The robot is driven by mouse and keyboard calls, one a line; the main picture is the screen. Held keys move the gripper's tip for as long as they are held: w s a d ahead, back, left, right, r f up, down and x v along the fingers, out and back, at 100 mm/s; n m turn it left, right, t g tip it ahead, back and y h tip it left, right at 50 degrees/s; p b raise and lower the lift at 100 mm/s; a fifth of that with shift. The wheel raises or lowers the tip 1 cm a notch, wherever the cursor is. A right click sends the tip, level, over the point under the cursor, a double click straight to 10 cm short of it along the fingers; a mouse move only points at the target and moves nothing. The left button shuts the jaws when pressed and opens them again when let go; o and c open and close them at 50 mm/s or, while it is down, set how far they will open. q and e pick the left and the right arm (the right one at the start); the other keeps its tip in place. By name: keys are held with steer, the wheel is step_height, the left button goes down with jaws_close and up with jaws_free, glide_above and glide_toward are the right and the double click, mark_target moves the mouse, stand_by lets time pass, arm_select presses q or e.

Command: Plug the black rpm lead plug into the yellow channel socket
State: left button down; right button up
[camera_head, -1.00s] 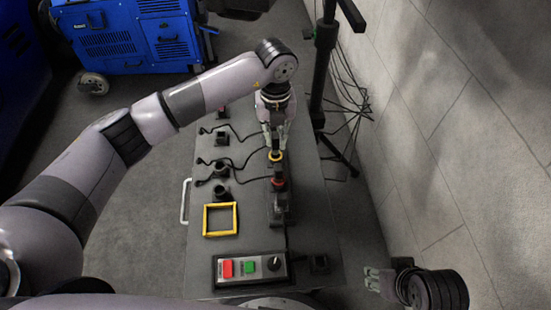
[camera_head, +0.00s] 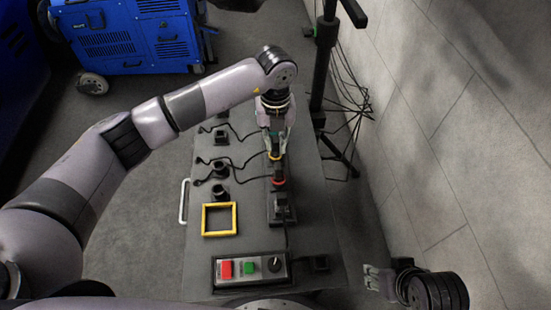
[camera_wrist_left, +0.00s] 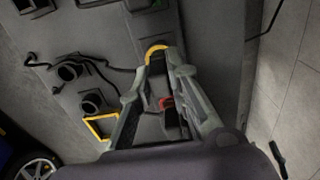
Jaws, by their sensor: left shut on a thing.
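My left gripper (camera_head: 276,150) reaches down over the row of channel sockets and is shut on a black plug (camera_wrist_left: 157,68). The yellow channel socket (camera_head: 275,156) shows as a yellow ring at the fingertips; in the left wrist view its ring (camera_wrist_left: 156,48) lies just beyond them. The fingers hide much of the plug, and I cannot tell how far it sits in the socket. A red-ringed socket (camera_head: 278,181) is nearer me, and its red part (camera_wrist_left: 166,103) shows between the fingers. My right gripper (camera_head: 374,279) is open and empty, off the table's right side.
The grey table (camera_head: 245,245) carries black sockets (camera_head: 221,169) with leads on the left, a yellow square frame (camera_head: 219,219) and a control box (camera_head: 250,268) with red and green buttons. A black stand (camera_head: 318,90) and cables are behind right. A wall closes the right side.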

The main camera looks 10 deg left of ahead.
arm_select(q)
steer(key=shift+f, duration=0.35)
steer(key=c, duration=1.5)
jaws_free()
steer(key=shift+r, duration=0.1)
steer(key=shift+o, duration=0.2)
step_height(320, 180, up, 12)
